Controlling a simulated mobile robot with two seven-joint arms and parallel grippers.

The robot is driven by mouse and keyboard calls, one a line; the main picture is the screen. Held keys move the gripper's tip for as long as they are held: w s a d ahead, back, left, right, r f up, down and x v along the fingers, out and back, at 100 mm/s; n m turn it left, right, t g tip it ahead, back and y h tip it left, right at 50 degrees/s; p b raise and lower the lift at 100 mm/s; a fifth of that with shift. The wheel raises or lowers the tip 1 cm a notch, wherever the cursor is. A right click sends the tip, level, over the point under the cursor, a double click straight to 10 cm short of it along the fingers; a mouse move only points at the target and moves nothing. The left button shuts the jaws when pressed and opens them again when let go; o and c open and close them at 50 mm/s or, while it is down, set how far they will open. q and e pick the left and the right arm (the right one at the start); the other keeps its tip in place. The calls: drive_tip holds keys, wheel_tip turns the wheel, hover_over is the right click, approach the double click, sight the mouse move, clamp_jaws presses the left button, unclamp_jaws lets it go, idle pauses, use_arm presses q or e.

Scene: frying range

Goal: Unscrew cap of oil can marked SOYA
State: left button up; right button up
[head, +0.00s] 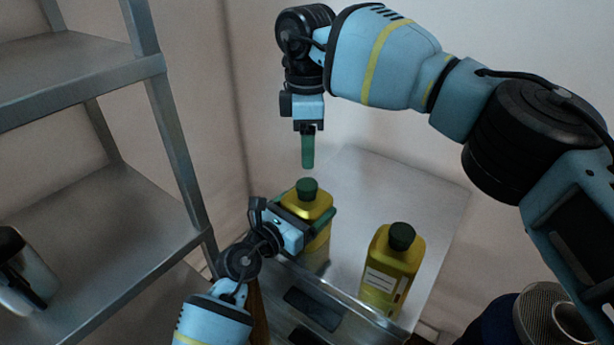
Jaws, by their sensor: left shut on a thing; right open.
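A yellow oil can (320,211) with a dark green cap (307,189) stands upright on the metal surface in the middle. My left gripper (308,214) is shut on this can, with its fingers around the body below the cap. My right gripper (308,152) is open and empty, pointing down just above the green cap and apart from it. I cannot read a SOYA mark on either can.
A metal shelf rack (110,225) stands at the left, with a dark and silver container (25,275) on it. The pale metal top (420,190) is clear behind the cans. A dark round object with a mesh top (545,315) is at the lower right.

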sight(307, 184)
drive_tip(key=m, duration=0.3)
drive_tip(key=shift+f, duration=4.05)
drive_tip(key=shift+c, duration=0.3)
